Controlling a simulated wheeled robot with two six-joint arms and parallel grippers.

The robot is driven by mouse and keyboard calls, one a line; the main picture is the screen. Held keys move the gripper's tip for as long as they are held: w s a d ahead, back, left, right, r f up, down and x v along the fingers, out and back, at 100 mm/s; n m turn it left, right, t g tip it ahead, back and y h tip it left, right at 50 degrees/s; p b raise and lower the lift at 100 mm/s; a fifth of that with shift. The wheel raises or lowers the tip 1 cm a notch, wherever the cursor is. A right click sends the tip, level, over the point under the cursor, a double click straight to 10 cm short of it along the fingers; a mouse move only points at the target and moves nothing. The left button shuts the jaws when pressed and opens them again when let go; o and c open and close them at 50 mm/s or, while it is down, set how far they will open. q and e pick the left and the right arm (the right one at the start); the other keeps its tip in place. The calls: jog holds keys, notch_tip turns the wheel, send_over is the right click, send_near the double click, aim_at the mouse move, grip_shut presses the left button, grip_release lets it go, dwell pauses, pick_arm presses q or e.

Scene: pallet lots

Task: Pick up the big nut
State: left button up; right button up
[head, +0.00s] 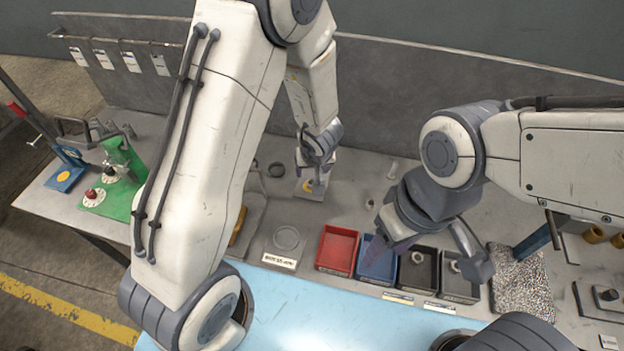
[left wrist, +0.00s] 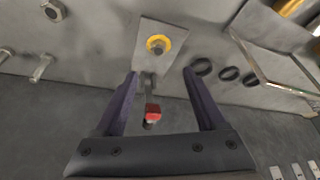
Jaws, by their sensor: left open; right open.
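My left gripper (head: 314,176) is open and points down over the back of the bench. In the left wrist view its two fingers (left wrist: 161,78) are apart with no part between them gripped. Just beyond the tips is a metal plate (left wrist: 146,64) with a dark nut (left wrist: 157,45) inside a yellow ring. A larger-looking nut (left wrist: 54,9) lies loose at the upper left of that view; it appears in the head view (head: 370,204) right of the left gripper. I cannot tell for sure which is the big nut. My right gripper (head: 432,247) is open above the bins.
A red bin (head: 338,250), a blue bin (head: 378,262) and two dark bins (head: 458,280) line the front. Black rings (left wrist: 229,73) lie on the other side. A red-tipped part (left wrist: 152,113) shows between the left fingers.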

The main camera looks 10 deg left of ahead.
aim_at(311, 183)
pick_arm(q)
jog(key=b+x, duration=0.2)
jog(key=x, duration=0.1)
jog(key=b+x, duration=0.2)
jog(key=x, duration=0.1)
jog(key=b+x, duration=0.2)
jog(key=x, duration=0.2)
jog(key=shift+s+d+f, duration=0.2)
jog(key=shift+s+d, duration=0.05)
jog(key=shift+s, duration=0.05)
jog(key=shift+r, duration=0.1)
grip_shut()
